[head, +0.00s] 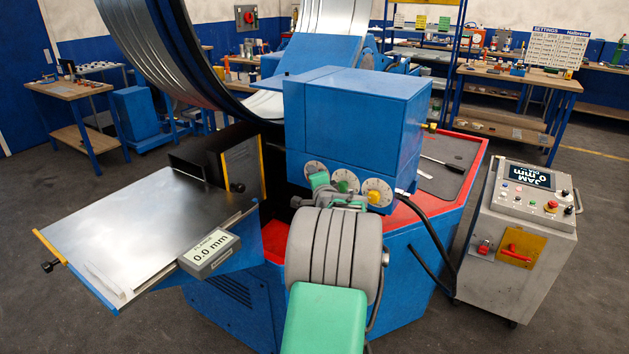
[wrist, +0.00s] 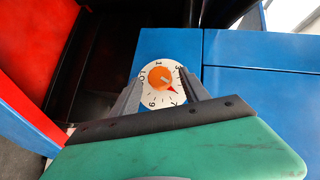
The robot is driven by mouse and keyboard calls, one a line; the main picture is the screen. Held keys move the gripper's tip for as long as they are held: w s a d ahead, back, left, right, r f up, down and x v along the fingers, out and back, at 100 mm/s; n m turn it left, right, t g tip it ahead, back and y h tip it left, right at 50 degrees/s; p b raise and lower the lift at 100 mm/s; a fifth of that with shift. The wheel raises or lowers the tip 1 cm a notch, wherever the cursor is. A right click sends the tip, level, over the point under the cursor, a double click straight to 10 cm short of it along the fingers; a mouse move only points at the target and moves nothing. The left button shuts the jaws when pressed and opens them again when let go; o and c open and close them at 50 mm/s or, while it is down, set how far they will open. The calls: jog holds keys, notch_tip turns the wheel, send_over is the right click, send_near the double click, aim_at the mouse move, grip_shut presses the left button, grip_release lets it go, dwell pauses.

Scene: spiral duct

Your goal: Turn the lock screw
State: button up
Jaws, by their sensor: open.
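The blue machine housing (head: 352,110) carries three round white dials low on its front: a left dial (head: 315,167), a middle dial, and a right dial (head: 378,193) with a yellow-orange centre. In the wrist view, a numbered white dial (wrist: 150,98) has an orange centre knob (wrist: 159,78) with a pale mark and a red pointer. My gripper (wrist: 160,84) is open, its fingers on either side of this dial. I cannot tell whether they touch it. In the head view my gripper (head: 318,182) is close to the left dial. No part is clearly identifiable as the lock screw.
A metal feed table (head: 130,225) with a 0.0 mm readout (head: 209,251) stands at left. A control cabinet (head: 520,240) stands at right, with black cables nearby. A screwdriver-like tool (head: 440,163) lies on the red-edged machine top. A large curved duct rises behind.

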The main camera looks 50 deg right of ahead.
jog(key=shift+c, duration=0.4)
grip_shut()
jog(key=shift+r, duration=0.15)
jog(key=n+g+p, duration=0.2)
jog(key=g+p, duration=0.1)
jog(key=g, duration=0.1)
jog(key=w+n+g+p, duration=0.1)
jog(key=n+g+p, duration=0.2)
jog(key=g+p, duration=0.1)
jog(key=w+r+n+g+y+p, duration=0.1)
jog(key=n+g+p, duration=0.1)
jog(key=g+p, duration=0.2)
jog(key=shift+a, duration=0.15)
dwell(0.6)
dwell(0.3)
